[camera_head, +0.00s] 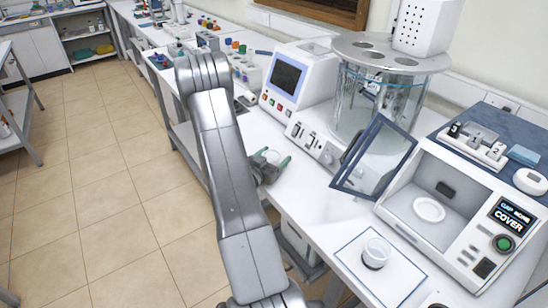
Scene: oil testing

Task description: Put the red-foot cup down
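My gripper (271,159) is at the front edge of the white bench, left of the glass bath, partly hidden by my arm. Its two green-tipped fingers stand on either side of a small pale round thing that looks like a cup seen from above. The fingers appear closed on it; its foot is hidden, so I cannot see any red. A white cup (376,252) with a dark lower part stands upright on a white mat with a dark border (400,287), at the front right. No red foot shows on it.
A white cup machine (460,180) with an open glass door (374,158) stands right, a white disc (429,209) inside. Behind are a round glass bath (372,100) and a white console with a screen (287,77). Bench (290,187) is clear just right of my gripper.

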